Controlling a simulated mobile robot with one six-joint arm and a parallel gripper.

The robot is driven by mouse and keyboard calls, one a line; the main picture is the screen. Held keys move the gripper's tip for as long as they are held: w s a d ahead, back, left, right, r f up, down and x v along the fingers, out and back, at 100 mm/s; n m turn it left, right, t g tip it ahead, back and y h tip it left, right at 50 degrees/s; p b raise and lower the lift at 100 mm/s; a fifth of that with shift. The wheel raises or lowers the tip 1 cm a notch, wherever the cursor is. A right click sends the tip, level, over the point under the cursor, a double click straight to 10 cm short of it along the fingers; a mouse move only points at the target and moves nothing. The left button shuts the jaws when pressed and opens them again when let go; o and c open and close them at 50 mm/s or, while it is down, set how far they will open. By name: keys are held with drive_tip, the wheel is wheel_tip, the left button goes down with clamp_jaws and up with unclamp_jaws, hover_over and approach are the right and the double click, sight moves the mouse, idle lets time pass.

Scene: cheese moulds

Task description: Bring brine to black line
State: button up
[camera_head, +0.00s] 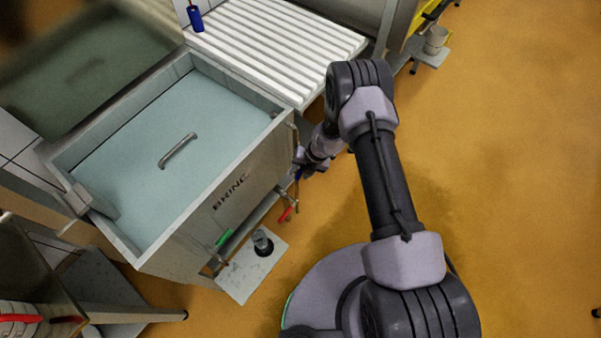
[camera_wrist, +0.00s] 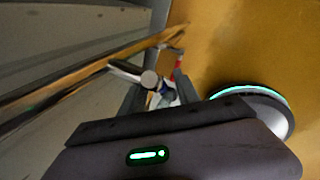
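The brine tank (camera_head: 200,205) is a grey box marked BRINE, holding pale blue liquid (camera_head: 125,150). I cannot make out a black line on its inner walls. Along its lower front run a pipe and valves: a red handle (camera_head: 285,214), a green handle (camera_head: 222,239) and a blue handle (camera_head: 298,174) near the right corner. My gripper (camera_head: 312,166) is low beside that corner, close to the blue handle. In the wrist view my gripper (camera_wrist: 158,94) has its fingers apart, with pale pipework between or just beyond them. The red handle (camera_wrist: 178,66) shows beyond. Contact is unclear.
A curved metal handle (camera_head: 178,150) shows at the liquid. A white ribbed draining table (camera_head: 275,45) with a blue bottle (camera_head: 195,18) stands behind. A floor plate with a dark drain (camera_head: 262,243) lies in front of the tank. The orange floor at right is free.

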drive_tip(key=shift+c, duration=0.2)
clamp_jaws()
idle(1.3)
